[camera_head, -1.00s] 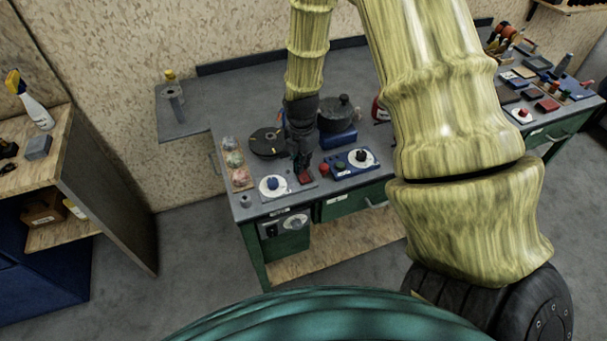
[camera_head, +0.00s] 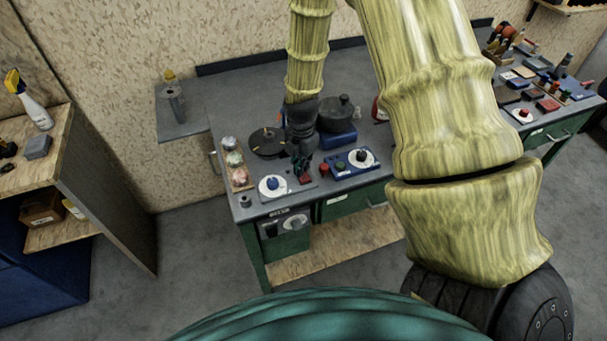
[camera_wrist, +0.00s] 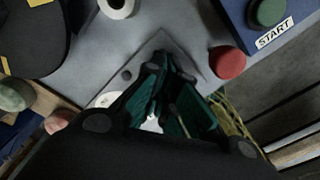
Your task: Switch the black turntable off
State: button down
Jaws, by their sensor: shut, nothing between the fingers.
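The black turntable (camera_head: 268,142) is a flat dark disc with small orange marks, on the left part of the grey bench. Its edge also shows at the upper left of the wrist view (camera_wrist: 32,42). In front of it, a grey plate carries a white dial with a blue knob (camera_head: 272,184) and a small red switch (camera_head: 306,179). My gripper (camera_head: 302,172) is shut and empty, pointing down just at the red switch. In the wrist view its fingertips (camera_wrist: 160,62) lie over the grey plate and hide part of it; I cannot tell whether they touch the switch.
A blue control box (camera_head: 350,162) with a white dial stands right of the gripper. A red button (camera_wrist: 227,62) and a green button (camera_wrist: 269,11) beside a START label are close to the fingers. A dark pot (camera_head: 338,116) stands behind. A tray of balls (camera_head: 240,184) is left.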

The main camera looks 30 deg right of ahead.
jog(key=shift+f, duration=0.2)
jog(key=shift+r, duration=0.15)
jog(key=shift+r+p, duration=2.75)
jog(key=shift+r, duration=0.65)
jog(key=shift+f, duration=0.1)
